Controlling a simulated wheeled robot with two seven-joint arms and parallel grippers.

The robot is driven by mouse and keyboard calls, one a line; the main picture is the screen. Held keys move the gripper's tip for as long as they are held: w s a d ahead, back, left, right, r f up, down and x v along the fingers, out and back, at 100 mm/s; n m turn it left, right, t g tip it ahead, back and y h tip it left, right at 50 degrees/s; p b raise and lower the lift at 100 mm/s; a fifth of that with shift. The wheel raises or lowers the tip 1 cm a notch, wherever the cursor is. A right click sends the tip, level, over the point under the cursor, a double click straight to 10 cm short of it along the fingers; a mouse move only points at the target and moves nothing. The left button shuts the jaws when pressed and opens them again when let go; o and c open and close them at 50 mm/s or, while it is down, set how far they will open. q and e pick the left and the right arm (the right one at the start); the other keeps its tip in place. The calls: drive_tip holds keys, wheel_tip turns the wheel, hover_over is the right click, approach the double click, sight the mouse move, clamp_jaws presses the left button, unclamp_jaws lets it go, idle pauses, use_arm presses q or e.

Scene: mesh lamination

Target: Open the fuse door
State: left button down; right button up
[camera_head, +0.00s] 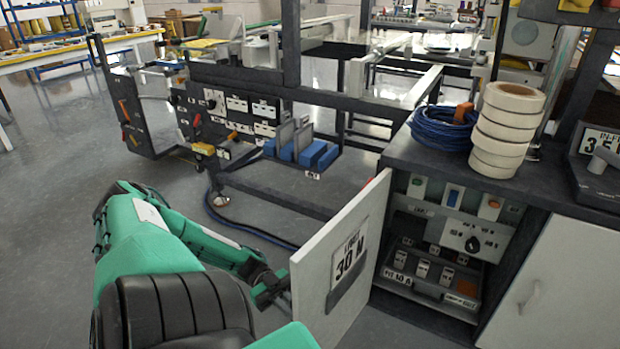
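My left arm comes in from the lower left, and my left gripper (274,287) is at the door's outer left edge. Its fingertips are small, dark and partly hidden by the door, so I cannot tell whether they grip it. My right gripper is not in view.
A dark countertop (395,152) above the compartment holds a blue cable coil (442,128) and a stack of white tape rolls (508,125). A closed grey cabinet door (565,285) is at right. A dark machine frame (290,190) stands behind. Grey floor is clear at left.

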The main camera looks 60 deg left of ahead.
use_arm(q)
drive_tip(key=shift+s+a, duration=0.2)
drive_tip(key=shift+a, duration=0.65)
drive_tip(key=shift+s+a, duration=0.15)
drive_tip(key=shift+a, duration=0.65)
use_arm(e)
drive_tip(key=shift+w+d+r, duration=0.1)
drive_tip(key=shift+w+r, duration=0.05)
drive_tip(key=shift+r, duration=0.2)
use_arm(q)
drive_tip(key=c, duration=1.6)
unclamp_jaws()
